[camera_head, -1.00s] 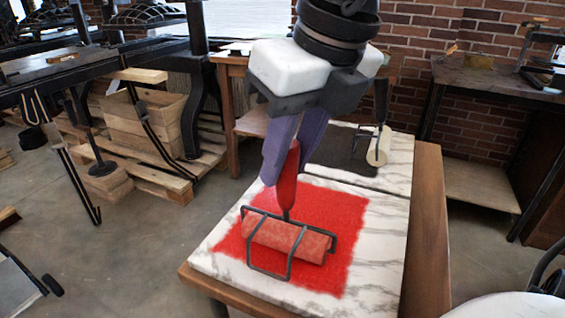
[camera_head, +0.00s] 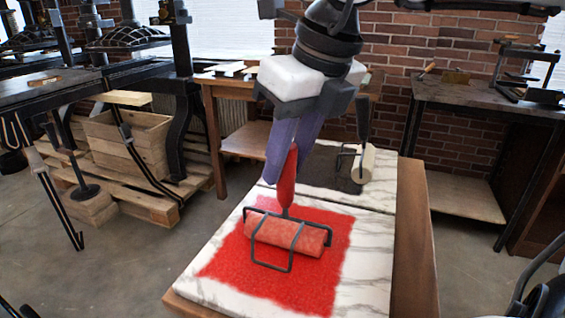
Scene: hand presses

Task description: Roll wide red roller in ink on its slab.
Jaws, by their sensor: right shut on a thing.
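The wide red roller (camera_head: 287,234) lies across the red ink patch (camera_head: 325,270) on the white marble slab (camera_head: 372,270). Its dark wire frame surrounds the roller, and its red handle (camera_head: 287,180) stands up. My right gripper (camera_head: 288,165) comes down from above with purple fingers shut on the red handle. The roller appears to rest on the ink, though contact underneath is hidden. My left gripper is not in view.
The wooden table's edge (camera_head: 415,240) runs along the right. Wooden crates (camera_head: 130,145) and a press stand at left.

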